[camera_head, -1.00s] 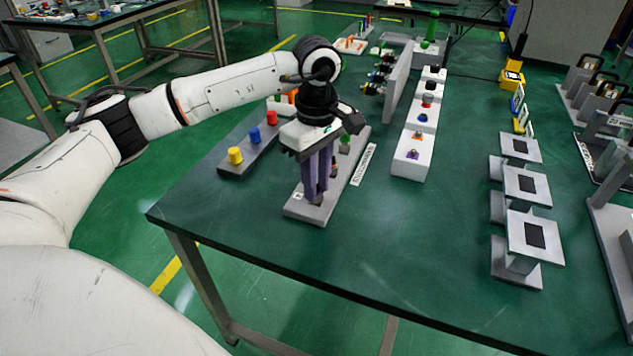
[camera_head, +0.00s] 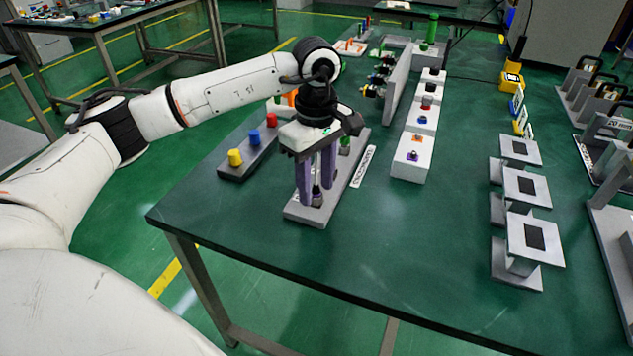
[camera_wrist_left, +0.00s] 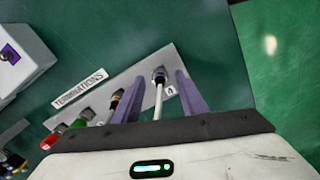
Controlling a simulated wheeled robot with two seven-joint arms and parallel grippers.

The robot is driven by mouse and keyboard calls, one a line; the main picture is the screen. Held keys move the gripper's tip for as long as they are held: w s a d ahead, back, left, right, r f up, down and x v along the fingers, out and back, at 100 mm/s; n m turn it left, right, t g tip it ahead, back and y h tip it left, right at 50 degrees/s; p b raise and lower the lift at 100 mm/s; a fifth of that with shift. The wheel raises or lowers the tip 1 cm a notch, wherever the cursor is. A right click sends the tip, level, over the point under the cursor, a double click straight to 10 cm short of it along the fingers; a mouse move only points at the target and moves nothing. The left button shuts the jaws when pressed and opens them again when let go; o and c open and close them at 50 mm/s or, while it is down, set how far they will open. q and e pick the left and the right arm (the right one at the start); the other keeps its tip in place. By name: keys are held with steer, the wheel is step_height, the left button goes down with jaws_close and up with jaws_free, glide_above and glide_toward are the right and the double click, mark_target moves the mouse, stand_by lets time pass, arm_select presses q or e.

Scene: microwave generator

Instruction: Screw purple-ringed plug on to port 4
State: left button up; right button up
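My left gripper (camera_head: 316,190) points down over the near end of the grey terminations board (camera_head: 294,209). Its two purple-grey fingers are apart. Between them stands the purple-ringed plug (camera_wrist_left: 159,76), upright at the board beside the label "4" (camera_wrist_left: 171,91). A pale stem (camera_wrist_left: 158,104) runs from the plug toward the gripper body. In the wrist view a gap shows on both sides of the plug, and neither finger touches it. How far the plug is threaded cannot be told. My right gripper is not in view.
Other ports on the board carry orange, green and red-marked pieces (camera_wrist_left: 83,117). A dark strip with yellow, blue and red knobs (camera_head: 254,139) lies left. White boxes (camera_head: 410,168) stand right, one with a purple-based connector. Grey stands (camera_head: 522,255) are farther right. The near table is clear.

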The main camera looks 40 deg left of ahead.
arm_select(q)
step_height(320, 180, up, 10)
steer(key=shift+f, duration=0.25)
steer(key=shift+r, duration=0.4)
steer(key=shift+f, duration=0.1)
